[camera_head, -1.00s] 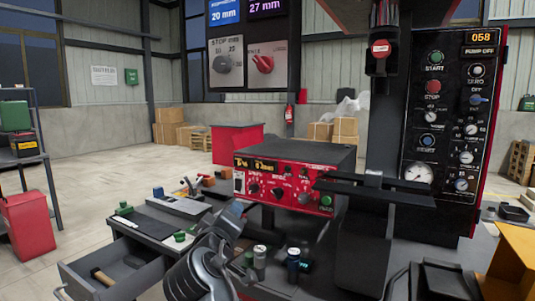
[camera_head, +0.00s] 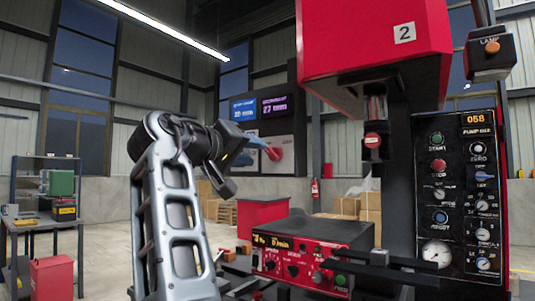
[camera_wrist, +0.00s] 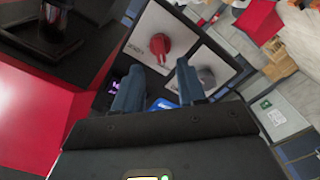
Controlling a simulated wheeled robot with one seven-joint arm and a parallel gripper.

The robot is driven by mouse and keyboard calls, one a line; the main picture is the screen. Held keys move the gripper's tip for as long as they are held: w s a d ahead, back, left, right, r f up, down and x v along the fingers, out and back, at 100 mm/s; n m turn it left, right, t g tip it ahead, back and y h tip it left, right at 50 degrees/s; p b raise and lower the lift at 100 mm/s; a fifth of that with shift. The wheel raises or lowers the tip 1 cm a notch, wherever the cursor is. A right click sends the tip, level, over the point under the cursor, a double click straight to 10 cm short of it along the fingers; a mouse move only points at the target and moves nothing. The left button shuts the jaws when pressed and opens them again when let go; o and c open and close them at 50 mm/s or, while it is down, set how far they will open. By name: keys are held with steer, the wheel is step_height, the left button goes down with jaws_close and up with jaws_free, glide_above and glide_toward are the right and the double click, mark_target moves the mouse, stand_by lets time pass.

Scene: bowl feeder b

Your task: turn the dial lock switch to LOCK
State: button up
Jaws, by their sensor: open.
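A red knob (camera_wrist: 163,46) sits on a pale plate (camera_wrist: 138,42) of a dark panel in the wrist view; I take it for the dial lock switch, but its lettering is too small to read. It shows partly behind my gripper in the head view (camera_head: 277,153). A grey knob (camera_wrist: 206,77) sits on the neighbouring plate. My gripper (camera_wrist: 157,80) is open and empty, with its two blue-grey fingers pointing toward the panel. The red knob appears beyond and between the fingertips, apart from them.
Two lit displays (camera_head: 259,107) sit above the knobs. A red control box (camera_head: 310,262) stands below. A red press head (camera_head: 375,45) overhangs at the right, beside a tall black control panel (camera_head: 458,200). A shelf (camera_head: 48,195) stands far left.

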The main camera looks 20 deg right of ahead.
mark_target(270, 154)
steer(key=shift+p+x, duration=0.35)
steer(key=shift+x, duration=2.7)
jaws_close()
